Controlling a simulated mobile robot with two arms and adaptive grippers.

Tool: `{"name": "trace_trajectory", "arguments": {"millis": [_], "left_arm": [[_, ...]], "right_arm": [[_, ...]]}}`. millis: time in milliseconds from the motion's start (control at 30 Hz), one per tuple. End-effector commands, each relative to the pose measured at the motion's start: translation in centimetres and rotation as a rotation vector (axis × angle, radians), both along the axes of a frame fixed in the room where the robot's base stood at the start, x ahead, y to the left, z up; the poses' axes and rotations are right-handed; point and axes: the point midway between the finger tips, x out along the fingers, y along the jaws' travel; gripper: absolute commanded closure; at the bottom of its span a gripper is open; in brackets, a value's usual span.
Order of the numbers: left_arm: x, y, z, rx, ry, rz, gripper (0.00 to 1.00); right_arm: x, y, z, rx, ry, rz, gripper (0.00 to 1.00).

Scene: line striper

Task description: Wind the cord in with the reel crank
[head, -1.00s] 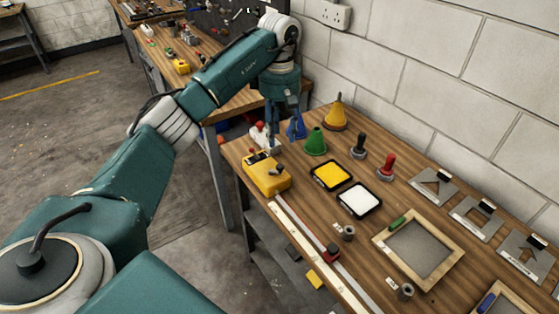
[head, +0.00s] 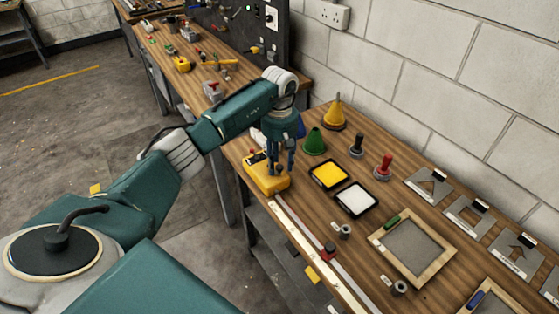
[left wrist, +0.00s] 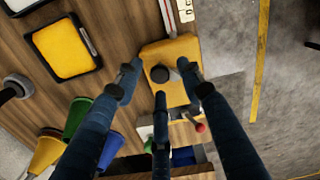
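The yellow reel box (head: 258,178) sits at the near left edge of the wooden bench. Its dark crank (left wrist: 160,74) shows on top of the box in the left wrist view. My left gripper (head: 281,168) points down over the box, partly covering it. In the left wrist view its three fingers (left wrist: 160,85) are apart around the crank, with nothing clamped between them. I cannot tell whether a finger touches the crank. A thin reddish line, perhaps the cord, runs from the box along a pale strip (head: 300,237). My right gripper is not in view.
A yellow pad (head: 329,175) and a white pad (head: 356,200) lie right of the box. A green cone (head: 314,141) and a yellow cone (head: 334,112) stand behind. Stampers, stencils and a framed screen (head: 413,248) fill the right side. A red-topped piece (head: 328,251) sits by the strip.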

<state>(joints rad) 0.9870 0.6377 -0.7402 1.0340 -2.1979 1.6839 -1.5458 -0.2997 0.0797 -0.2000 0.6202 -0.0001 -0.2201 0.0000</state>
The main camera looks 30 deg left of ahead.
Motion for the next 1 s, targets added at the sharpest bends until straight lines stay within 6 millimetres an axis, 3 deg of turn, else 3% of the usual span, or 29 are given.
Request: {"name": "trace_trajectory", "arguments": {"millis": [67,267,667,1000], "left_arm": [[0.0,0.0,0.0,0.0,0.0,0.0,0.61],[0.0,0.0,0.0,0.0,0.0,0.0,1.0],[0.2,0.1,-0.1,-0.001,-0.001,0.052,1.0],[0.8,0.5,-0.2,0.001,-0.002,0.291,1.0]], "right_arm": [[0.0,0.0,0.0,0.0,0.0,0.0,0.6],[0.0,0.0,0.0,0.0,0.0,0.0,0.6],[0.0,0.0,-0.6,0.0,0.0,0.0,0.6],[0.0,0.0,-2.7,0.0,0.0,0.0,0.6]]}}
